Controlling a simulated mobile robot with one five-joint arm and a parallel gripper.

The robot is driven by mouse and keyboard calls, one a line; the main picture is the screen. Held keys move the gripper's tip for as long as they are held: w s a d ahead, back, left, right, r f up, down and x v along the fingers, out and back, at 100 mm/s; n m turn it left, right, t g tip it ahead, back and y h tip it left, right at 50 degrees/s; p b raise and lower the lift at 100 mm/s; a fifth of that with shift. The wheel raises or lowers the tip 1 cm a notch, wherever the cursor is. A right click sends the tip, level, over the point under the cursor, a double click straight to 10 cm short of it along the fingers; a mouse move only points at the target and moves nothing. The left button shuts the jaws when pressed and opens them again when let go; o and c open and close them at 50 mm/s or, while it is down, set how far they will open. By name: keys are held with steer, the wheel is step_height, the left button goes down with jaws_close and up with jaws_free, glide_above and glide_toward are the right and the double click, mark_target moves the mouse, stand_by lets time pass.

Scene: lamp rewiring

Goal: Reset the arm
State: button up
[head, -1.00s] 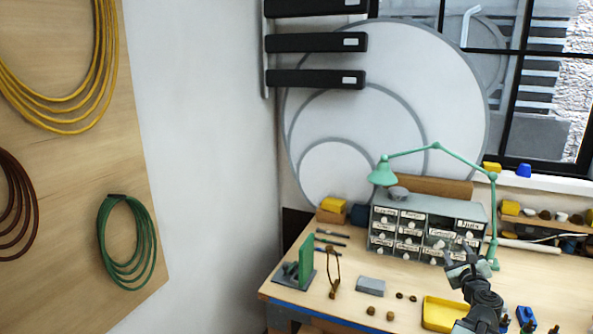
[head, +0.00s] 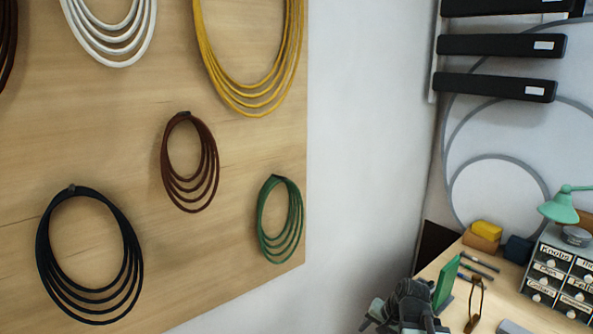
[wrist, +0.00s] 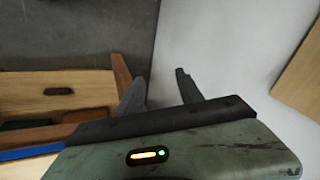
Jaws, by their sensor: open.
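My gripper shows in the wrist view (wrist: 160,86), with its two dark fingers apart and nothing between them. Beyond the fingers are grey floor and white wall. In the head view my dark arm reaches up at the bottom, right of centre, and overlaps the left end of the workbench (head: 447,262). The exact pose of the fingertips is hard to make out there.
A wooden board (head: 120,160) with coiled cables fills the left. On the bench stand a green upright piece (head: 447,282), a drawer cabinet (head: 562,272) and a green lamp (head: 560,208). In the wrist view a wooden drawer front (wrist: 55,95) lies left of the fingers.

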steer(key=s+a+f+n+g+h, duration=0.2)
steer(key=s+a+n+g, duration=0.15)
steer(key=a+n, duration=0.4)
steer(key=s+a+f+m+b, duration=0.1)
steer(key=s+f+b, duration=0.2)
steer(key=f+b, duration=0.7)
steer(key=shift+s+g, duration=0.2)
steer(key=shift+g, duration=0.15)
steer(key=shift+c, duration=0.7)
